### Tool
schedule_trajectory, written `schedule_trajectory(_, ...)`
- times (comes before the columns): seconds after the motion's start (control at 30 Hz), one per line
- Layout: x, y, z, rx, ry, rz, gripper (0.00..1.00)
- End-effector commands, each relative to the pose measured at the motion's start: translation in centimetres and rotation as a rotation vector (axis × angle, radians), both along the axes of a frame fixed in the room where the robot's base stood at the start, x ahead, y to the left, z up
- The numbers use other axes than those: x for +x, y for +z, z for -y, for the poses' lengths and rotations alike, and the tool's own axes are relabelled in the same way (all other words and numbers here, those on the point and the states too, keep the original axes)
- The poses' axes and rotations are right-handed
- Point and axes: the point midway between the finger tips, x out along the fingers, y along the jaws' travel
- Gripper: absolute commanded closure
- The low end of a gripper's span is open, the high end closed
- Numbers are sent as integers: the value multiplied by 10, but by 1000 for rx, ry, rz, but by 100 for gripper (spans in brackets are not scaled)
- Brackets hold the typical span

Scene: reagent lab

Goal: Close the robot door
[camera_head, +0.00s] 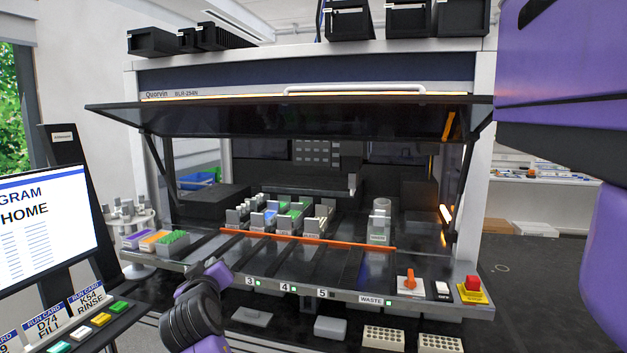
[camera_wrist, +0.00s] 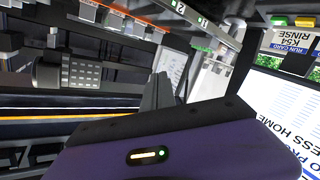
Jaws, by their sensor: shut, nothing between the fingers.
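The robot door (camera_head: 270,118) is a dark glass panel on the front of the Quorvin machine. It is raised and sticks out toward me over the open bay, with a strut at each side. A white bar handle (camera_head: 355,88) runs along its near upper edge. My gripper (camera_head: 222,271) is shut and empty. It is low at the front left, by the deck's front edge, well below the door and apart from it. The shut fingers also show in the wrist view (camera_wrist: 158,92). I cannot make out the door in the wrist view.
Racks of vials (camera_head: 285,215) stand on the deck behind an orange bar (camera_head: 305,238). A monitor (camera_head: 40,230) stands at left, near a carousel (camera_head: 130,215). A red stop button (camera_head: 472,284) is at the deck's right. Black boxes (camera_head: 345,20) sit on top. Space before the door looks clear.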

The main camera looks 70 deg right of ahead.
Motion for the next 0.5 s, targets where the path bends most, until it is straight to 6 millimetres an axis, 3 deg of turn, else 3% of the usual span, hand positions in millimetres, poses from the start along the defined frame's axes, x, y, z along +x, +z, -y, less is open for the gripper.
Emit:
schedule_trajectory(0.03,2,36,15,11,-48,21,100)
schedule_trajectory(0.27,-12,159,67,95,-250,80,100)
schedule_trajectory(0.5,-54,287,99,227,-430,158,100)
